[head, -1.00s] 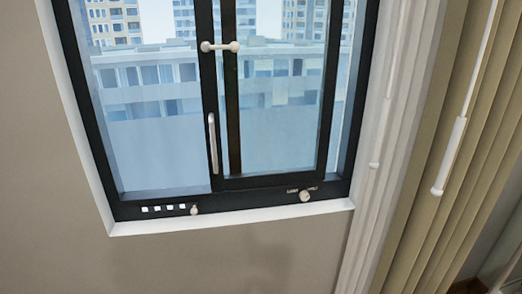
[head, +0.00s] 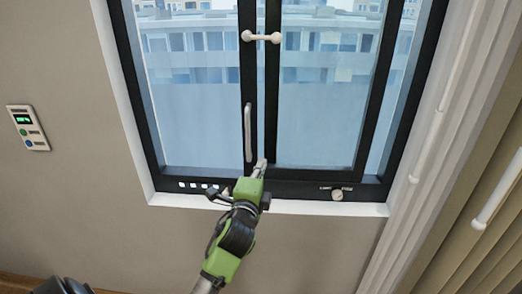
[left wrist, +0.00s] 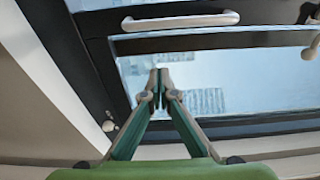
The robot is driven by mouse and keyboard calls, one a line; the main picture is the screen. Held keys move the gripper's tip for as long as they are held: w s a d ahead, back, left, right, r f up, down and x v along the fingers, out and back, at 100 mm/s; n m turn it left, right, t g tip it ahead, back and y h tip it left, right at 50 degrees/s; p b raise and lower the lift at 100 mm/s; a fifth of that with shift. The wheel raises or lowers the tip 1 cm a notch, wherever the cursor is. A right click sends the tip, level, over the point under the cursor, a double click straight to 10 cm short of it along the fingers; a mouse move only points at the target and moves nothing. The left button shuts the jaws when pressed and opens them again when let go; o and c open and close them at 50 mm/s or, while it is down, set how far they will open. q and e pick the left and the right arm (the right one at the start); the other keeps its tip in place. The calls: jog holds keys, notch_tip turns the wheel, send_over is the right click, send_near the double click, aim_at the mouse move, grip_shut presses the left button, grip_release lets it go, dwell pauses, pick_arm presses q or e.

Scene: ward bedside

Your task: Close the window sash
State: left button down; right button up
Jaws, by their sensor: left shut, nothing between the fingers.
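The window sash (head: 362,120) is a dark-framed glass panel set in a dark frame with a white surround. A pale vertical bar handle (head: 248,132) is on the dark upright near the middle; it also shows across the top of the left wrist view (left wrist: 180,20). A white double-knobbed piece (head: 261,37) spans the two uprights higher up. My left gripper (head: 262,165) is shut and empty in front of the lower frame, below and right of the bar handle. In the left wrist view its fingertips (left wrist: 159,74) meet in front of the glass, apart from the handle. My right gripper is not in view.
A round knob (head: 337,195) sits on the lower frame at right, with several small white squares (head: 198,186) at left. A wall panel with a green display (head: 28,127) is on the left. Pleated curtain (head: 470,200) hangs at right. The wall below the window is clear.

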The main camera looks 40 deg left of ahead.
aim_at(254, 152)
pick_arm(q)
jog(key=w+a+p, duration=0.2)
jog(key=a, duration=0.1)
jog(key=w+a+p, duration=0.1)
jog(key=w+a, duration=0.2)
jog(key=shift+a+p, duration=0.1)
jog(key=shift+p, duration=0.25)
jog(key=shift+f, duration=0.1)
